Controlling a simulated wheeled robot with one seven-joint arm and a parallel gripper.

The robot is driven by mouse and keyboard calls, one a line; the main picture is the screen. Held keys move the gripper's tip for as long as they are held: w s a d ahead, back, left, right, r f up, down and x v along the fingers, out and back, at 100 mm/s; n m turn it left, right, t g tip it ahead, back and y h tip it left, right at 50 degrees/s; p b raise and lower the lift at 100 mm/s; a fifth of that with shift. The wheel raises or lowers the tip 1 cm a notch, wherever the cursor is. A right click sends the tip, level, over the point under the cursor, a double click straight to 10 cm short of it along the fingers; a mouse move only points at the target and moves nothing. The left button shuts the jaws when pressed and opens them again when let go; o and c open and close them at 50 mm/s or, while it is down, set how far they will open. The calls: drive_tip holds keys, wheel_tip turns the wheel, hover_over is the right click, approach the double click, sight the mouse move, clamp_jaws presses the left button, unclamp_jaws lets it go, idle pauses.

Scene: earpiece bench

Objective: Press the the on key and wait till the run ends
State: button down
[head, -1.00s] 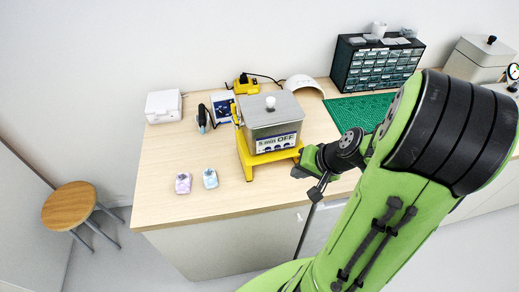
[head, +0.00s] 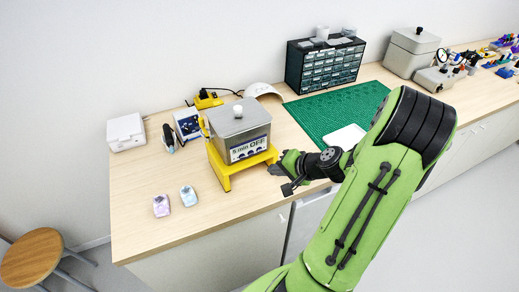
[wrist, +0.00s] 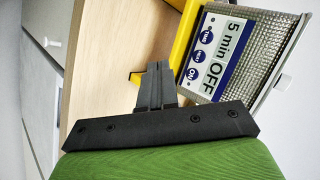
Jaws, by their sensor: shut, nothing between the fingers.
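A grey metal cleaner with a lid and white knob (head: 236,128) sits in a yellow stand (head: 222,172) on the bench. Its front panel (head: 249,147) reads "5 min OFF". In the wrist view the panel (wrist: 218,52) shows sideways, with round blue keys; the on key (wrist: 191,73) is the one nearest my fingers. My gripper (head: 279,170) is at the right front of the yellow stand, apart from the panel. In the wrist view my gripper's fingers (wrist: 158,68) are together and empty, pointing beside the panel's lower edge.
Two small pale items, one pink (head: 161,205) and one blue (head: 188,195), lie on the bench (head: 150,232) left of the cleaner. A green mat (head: 335,113) and drawer cabinet (head: 322,65) are at right. A white box (head: 126,132) stands at far left.

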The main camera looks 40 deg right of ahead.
drive_tip(key=shift+w+d+p, duration=0.1)
drive_tip(key=shift+w+d, duration=0.1)
drive_tip(key=shift+w, duration=0.65)
drive_tip(key=shift+w+d+p, duration=0.1)
drive_tip(key=shift+w+d, duration=0.1)
drive_tip(key=shift+w, duration=0.7)
drive_tip(key=shift+w+d+p, duration=0.1)
drive_tip(key=shift+w+d, duration=0.1)
drive_tip(key=shift+w, duration=0.65)
drive_tip(key=shift+w, duration=0.4)
drive_tip(key=shift+w+d, duration=0.15)
drive_tip(key=shift+w, duration=0.2)
idle(0.3)
drive_tip(key=shift+s, duration=0.15)
drive_tip(key=shift+s+a, duration=0.2)
drive_tip(key=shift+s, duration=0.45)
drive_tip(key=s, duration=0.2)
drive_tip(key=s+a+b, duration=0.1)
drive_tip(key=s, duration=0.2)
